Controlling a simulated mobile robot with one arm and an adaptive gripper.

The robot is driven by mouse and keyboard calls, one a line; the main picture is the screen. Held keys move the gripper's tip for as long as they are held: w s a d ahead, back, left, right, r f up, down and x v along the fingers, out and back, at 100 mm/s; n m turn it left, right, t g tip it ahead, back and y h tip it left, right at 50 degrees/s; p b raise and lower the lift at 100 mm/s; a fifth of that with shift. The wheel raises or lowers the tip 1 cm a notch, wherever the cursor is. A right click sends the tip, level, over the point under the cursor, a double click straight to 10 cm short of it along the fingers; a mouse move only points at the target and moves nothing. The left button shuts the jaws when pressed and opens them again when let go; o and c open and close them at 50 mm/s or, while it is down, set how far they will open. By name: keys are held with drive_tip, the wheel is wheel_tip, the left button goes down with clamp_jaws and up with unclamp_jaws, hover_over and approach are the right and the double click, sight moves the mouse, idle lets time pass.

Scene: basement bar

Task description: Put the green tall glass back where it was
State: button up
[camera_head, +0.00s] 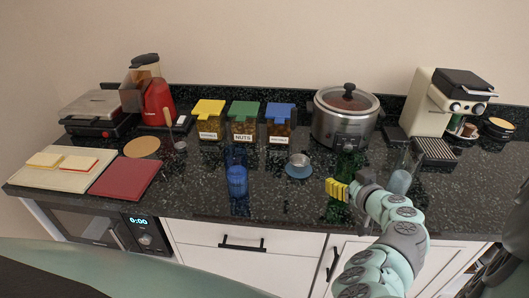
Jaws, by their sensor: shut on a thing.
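The green tall glass (348,164) is dark and see-through and shows just above my gripper, in front of the slow cooker. My gripper (338,189), with yellow fingertips, is shut on it, and the fingers and wrist hide part of the glass. A dark green patch shows on the counter below the fingertips; I cannot tell whether it is the glass's lower part or its reflection. I cannot tell whether the glass touches the counter.
A blue glass (237,180) stands left. A clear glass (401,180) is close right of my wrist. The slow cooker (343,122) and coffee machine (439,103) stand behind. The front counter strip between blue glass and gripper is clear.

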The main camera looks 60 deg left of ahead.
drive_tip(key=shift+w+f, duration=0.1)
drive_tip(key=shift+f, duration=0.1)
drive_tip(key=shift+f+b, duration=0.25)
drive_tip(key=shift+b, duration=0.05)
drive_tip(key=o, duration=1.4)
drive_tip(key=shift+r, duration=0.1)
drive_tip(key=shift+r+p, duration=0.15)
drive_tip(key=shift+p, duration=0.2)
drive_tip(key=shift+b+v, duration=0.75)
drive_tip(key=shift+v, duration=1.1)
drive_tip(key=shift+b+v, duration=1.5)
drive_tip(key=shift+v, duration=2.65)
